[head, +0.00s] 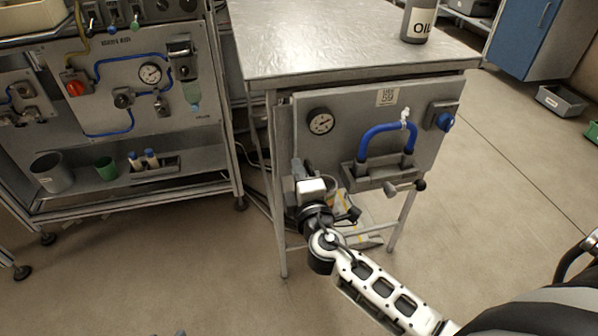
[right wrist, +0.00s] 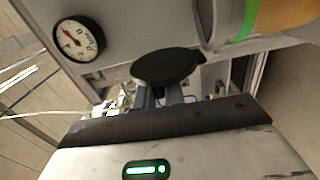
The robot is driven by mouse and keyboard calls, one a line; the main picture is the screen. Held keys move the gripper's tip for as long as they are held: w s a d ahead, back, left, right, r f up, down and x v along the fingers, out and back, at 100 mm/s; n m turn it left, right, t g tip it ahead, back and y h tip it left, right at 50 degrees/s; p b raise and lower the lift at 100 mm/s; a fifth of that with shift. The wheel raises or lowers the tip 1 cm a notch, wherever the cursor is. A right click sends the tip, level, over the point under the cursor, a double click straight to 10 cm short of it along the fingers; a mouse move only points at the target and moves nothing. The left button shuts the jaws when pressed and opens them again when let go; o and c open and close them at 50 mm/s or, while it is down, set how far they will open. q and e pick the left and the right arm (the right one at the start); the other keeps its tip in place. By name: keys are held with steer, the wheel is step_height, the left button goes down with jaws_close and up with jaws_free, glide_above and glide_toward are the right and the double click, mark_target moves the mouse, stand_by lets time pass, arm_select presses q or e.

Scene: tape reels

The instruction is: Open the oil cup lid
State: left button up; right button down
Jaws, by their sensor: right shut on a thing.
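My right gripper (head: 299,168) is at the lower left of the grey panel (head: 350,112), in front of the oil cup. In the right wrist view its fingers (right wrist: 166,95) are shut on a round black lid (right wrist: 167,65). The oil cup (right wrist: 240,22), with a green band and an amber part, is at the top right of that view. The lid is beside the cup's metal rim; I cannot tell whether they touch. In the head view the gripper mostly hides cup and lid. My left gripper is not in view.
A gauge (head: 320,121) is left on the panel and also shows in the right wrist view (right wrist: 78,38). A blue hose (head: 388,132) and a blue knob (head: 444,121) are to the right. An OIL bottle (head: 418,22) stands on the metal tabletop (head: 330,50).

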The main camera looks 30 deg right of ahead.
steer(key=c, duration=1.5)
jaws_free()
steer(key=shift+s+a+f, duration=0.1)
steer(key=shift+s+a, duration=0.05)
steer(key=shift+s, duration=0.35)
arm_select(q)
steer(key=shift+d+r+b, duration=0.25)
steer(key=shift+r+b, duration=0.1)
steer(key=shift+b, duration=0.25)
arm_select(e)
steer(key=v, duration=1.1)
